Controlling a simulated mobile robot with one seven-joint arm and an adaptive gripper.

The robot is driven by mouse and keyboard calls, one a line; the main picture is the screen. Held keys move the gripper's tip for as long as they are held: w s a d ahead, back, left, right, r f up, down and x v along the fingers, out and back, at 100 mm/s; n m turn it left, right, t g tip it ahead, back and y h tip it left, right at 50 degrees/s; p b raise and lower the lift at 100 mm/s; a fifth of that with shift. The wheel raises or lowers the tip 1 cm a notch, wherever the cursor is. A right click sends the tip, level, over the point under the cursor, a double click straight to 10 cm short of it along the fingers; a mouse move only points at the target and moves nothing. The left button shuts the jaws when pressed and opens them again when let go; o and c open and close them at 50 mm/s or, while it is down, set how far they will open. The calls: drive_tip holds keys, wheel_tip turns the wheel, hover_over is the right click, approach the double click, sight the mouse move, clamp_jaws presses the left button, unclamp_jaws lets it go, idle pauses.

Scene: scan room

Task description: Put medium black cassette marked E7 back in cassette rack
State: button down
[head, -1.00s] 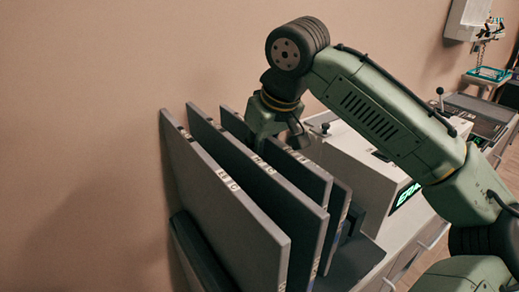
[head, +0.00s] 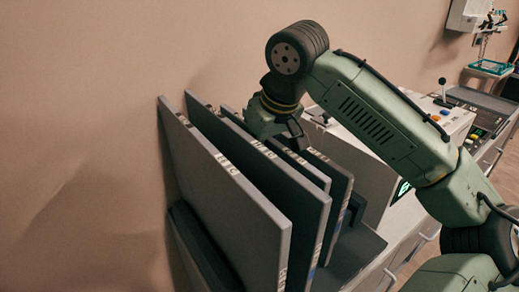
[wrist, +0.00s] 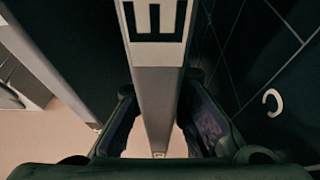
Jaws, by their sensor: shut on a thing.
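My gripper (head: 284,130) reaches down among upright cassettes at the wall in the head view. In the wrist view its fingers (wrist: 158,105) are shut on both sides of a thin cassette (wrist: 157,85) with a light edge and a letter E label near the top; the number is not readable. The held one appears to be one of the inner dark cassettes (head: 335,190), partly hidden by my gripper. A large grey cassette (head: 215,190) and a large dark one (head: 285,205) stand to its left. The dark rack (head: 200,248) shows below; its slots are hidden.
The wall is close on the left. A pale control console (head: 440,115) with coloured buttons stands to the right behind my arm. A cabinet with handles (head: 425,240) lies below the counter. Large panels flank my fingers closely in the wrist view.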

sight(274, 142)
drive_tip(key=shift+f+b, duration=0.35)
drive_tip(key=shift+f, duration=0.25)
drive_tip(key=shift+f, duration=0.2)
drive_tip(key=c, duration=1.5)
unclamp_jaws()
drive_tip(key=shift+c, duration=0.2)
drive_tip(key=shift+f, duration=0.1)
drive_tip(key=v, duration=1.2)
